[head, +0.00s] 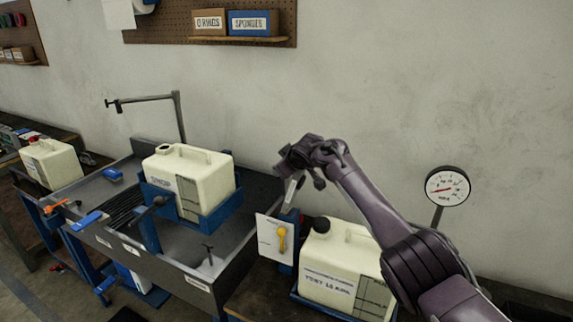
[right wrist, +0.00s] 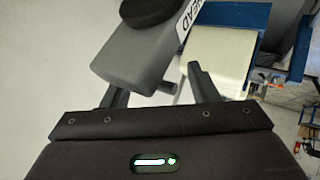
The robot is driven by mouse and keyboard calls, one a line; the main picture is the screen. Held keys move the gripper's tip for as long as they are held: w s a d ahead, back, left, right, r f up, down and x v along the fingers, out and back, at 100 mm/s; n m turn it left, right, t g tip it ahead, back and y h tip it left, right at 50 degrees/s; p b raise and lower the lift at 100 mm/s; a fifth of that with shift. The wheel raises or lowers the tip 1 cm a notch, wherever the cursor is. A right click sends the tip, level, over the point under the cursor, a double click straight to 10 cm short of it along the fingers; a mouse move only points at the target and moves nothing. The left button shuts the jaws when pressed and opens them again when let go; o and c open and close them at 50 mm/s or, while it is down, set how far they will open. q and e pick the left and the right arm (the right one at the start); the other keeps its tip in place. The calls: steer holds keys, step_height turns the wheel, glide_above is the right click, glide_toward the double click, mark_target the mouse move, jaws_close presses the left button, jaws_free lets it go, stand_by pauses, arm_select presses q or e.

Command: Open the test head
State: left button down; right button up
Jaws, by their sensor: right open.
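The test head is a grey arm (right wrist: 150,58) with a round black pad (right wrist: 150,10) and a white label ending in "HEAD" in the right wrist view. Its grey part (head: 291,190) shows small under my gripper in the head view. My right gripper (head: 302,178) is above the test stand; in the right wrist view my gripper (right wrist: 156,78) has its fingers apart, with the grey arm ahead and between them. I cannot tell whether they touch. A cream tank (head: 345,262) with a black cap sits below, beside a blue post (head: 290,225). My left gripper is not in view.
A white panel with a yellow lever (head: 281,238) stands left of the tank. A pressure gauge (head: 447,187) rises at right. Another cream tank (head: 195,180) sits in a blue cradle over a grey sink (head: 255,225). The wall behind my gripper is bare.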

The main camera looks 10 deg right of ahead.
steer(key=b+v, duration=0.3)
steer(key=v, duration=0.4)
steer(key=shift+s+r, duration=0.3)
